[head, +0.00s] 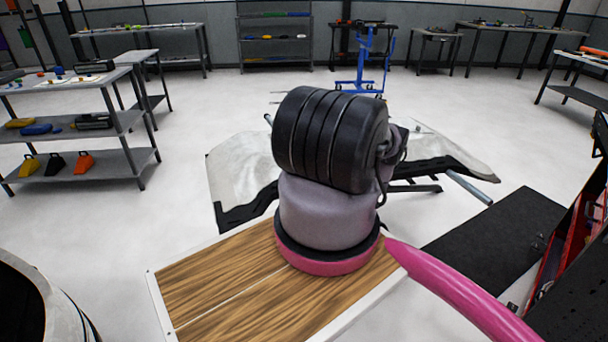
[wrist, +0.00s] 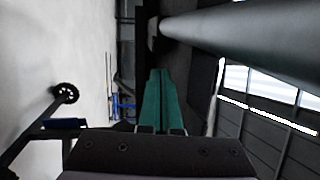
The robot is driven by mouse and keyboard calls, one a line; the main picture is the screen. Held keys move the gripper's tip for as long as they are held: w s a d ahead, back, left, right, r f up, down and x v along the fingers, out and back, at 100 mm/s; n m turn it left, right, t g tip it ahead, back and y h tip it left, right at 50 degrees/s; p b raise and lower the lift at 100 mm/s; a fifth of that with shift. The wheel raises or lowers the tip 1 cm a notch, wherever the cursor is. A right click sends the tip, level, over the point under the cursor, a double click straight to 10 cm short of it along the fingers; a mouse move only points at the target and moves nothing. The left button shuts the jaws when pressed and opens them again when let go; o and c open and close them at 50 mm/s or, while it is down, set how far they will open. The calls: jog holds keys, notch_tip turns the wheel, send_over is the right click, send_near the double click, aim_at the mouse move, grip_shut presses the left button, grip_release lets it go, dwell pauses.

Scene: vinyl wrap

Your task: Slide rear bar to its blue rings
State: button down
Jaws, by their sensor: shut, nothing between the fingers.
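In the wrist view my gripper (wrist: 160,72) has its two green fingers pressed together, with nothing between them. A thick grey bar (wrist: 245,40) runs across the upper right of the wrist view, beside the fingertips and apart from them as far as I can see. A dark block (wrist: 154,34) sits at its left end. A small blue piece (wrist: 65,123) shows on a dark frame at the lower left; I cannot tell whether it is a ring. In the head view a grey bar end (head: 468,187) sticks out right of my arm, which hides my gripper.
A pale sheet (head: 232,172) with black edges spreads behind my arm. A black mat (head: 497,235) lies at right, near a red-and-black cabinet (head: 575,240). Shelves (head: 85,125) stand at left, and a blue wheeled stand (head: 361,65) is at the back.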

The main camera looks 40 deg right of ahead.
jog(key=x, duration=1.3)
jog(key=shift+w, duration=0.15)
jog(key=shift+d, duration=0.1)
jog(key=shift+w+r, duration=0.1)
jog(key=shift+w, duration=0.45)
jog(key=shift+d, duration=0.1)
